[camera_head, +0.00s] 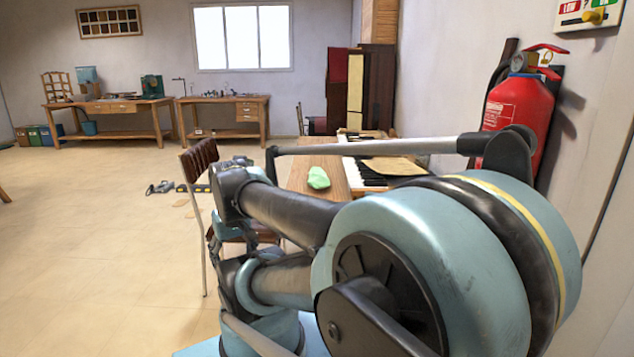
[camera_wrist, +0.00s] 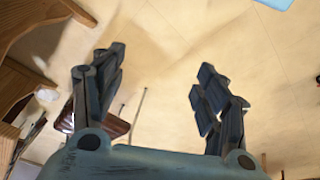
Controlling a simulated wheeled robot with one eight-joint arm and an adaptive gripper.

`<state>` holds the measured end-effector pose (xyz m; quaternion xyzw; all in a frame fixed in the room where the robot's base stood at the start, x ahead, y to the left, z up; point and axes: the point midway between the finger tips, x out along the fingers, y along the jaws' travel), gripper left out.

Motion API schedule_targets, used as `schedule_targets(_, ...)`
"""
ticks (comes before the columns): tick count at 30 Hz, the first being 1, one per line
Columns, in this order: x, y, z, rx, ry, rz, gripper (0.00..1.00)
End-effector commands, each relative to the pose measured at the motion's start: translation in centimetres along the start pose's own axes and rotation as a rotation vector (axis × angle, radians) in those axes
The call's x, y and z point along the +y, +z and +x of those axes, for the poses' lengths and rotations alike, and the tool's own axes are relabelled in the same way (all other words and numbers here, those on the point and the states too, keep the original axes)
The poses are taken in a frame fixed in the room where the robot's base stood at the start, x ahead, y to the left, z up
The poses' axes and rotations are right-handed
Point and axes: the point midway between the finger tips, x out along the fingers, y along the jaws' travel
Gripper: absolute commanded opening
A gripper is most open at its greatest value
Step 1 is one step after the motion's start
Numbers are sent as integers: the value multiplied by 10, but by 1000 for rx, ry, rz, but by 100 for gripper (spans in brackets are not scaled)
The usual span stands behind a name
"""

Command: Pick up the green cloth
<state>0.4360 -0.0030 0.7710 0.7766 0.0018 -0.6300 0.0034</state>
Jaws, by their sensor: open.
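The green cloth (camera_head: 318,178) is a small, pale green crumpled bundle. It lies on the wooden table top (camera_head: 333,168), left of the piano keys, in the head view. My folded arm fills the front of the head view and hides the near part of the table. My gripper is not clear in that view.
Piano keys (camera_head: 364,173) with a brown sheet (camera_head: 394,166) lie right of the cloth. A chair (camera_head: 199,158) stands at the table's left. A red fire extinguisher (camera_head: 520,108) hangs on the right wall. Tools (camera_head: 160,188) lie on the floor. Open floor (camera_head: 80,250) is at left.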

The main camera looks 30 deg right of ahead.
Motion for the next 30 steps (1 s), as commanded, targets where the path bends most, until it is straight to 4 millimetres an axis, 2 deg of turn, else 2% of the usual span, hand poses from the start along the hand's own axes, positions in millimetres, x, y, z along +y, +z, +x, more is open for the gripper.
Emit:
schedule_targets(1,4,-11,-7,8,1,16,88)
schedule_targets(3,11,-29,-17,23,2,40,100)
schedule_targets(8,41,-83,-47,75,11,118,100)
schedule_targets(14,100,-149,-79,145,36,218,100)
schedule_targets(20,181,-204,-107,214,76,317,100)
schedule_targets(24,248,-233,-124,262,112,386,100)
schedule_targets(30,342,-254,-143,319,168,468,100)
